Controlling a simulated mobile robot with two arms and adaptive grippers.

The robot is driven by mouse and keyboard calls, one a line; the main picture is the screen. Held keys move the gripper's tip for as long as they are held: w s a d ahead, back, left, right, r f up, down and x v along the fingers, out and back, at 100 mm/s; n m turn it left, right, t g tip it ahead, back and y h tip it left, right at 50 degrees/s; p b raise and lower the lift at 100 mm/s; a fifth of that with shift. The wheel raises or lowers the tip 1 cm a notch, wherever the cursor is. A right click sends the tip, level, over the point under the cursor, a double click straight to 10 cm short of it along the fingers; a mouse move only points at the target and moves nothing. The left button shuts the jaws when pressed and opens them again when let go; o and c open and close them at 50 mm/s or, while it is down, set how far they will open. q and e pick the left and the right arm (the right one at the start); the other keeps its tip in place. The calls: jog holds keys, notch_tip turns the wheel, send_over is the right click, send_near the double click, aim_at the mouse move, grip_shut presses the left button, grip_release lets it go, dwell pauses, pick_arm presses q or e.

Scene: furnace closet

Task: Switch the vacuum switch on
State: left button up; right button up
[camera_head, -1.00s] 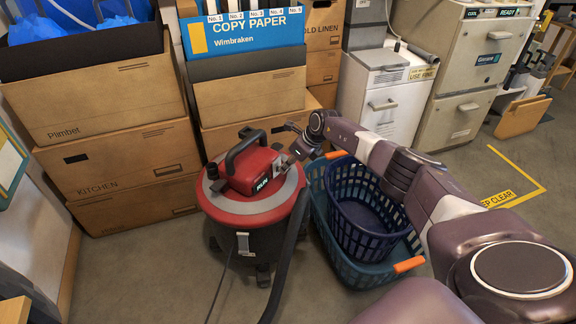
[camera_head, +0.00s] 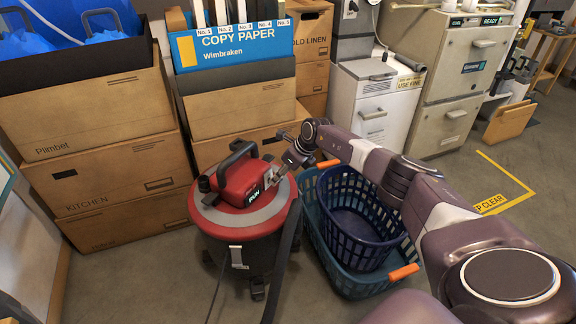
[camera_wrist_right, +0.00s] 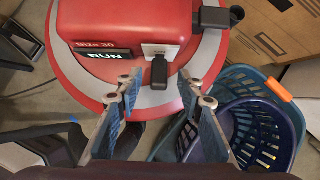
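The vacuum (camera_head: 240,215) is a drum with a red and grey lid and a black handle, standing on the floor. In the right wrist view, the vacuum's red housing (camera_wrist_right: 125,20) carries a lit panel (camera_wrist_right: 103,56) reading RUN. Beside the panel is a white switch plate (camera_wrist_right: 160,49) with a black switch lever (camera_wrist_right: 159,72). My right gripper (camera_wrist_right: 159,84) is open and empty; its fingertips lie on either side of the lever in this view. Contact cannot be told. In the head view, my right gripper (camera_head: 281,168) is at the housing's right side. My left gripper is not in view.
Nested blue laundry baskets (camera_head: 352,222) stand right of the vacuum, under my right arm. Stacked cardboard boxes (camera_head: 120,170) stand behind and left. A dark hose (camera_head: 284,250) runs down the vacuum's front. Open floor (camera_head: 470,165) lies to the right.

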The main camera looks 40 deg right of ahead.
jog(key=v, duration=1.1)
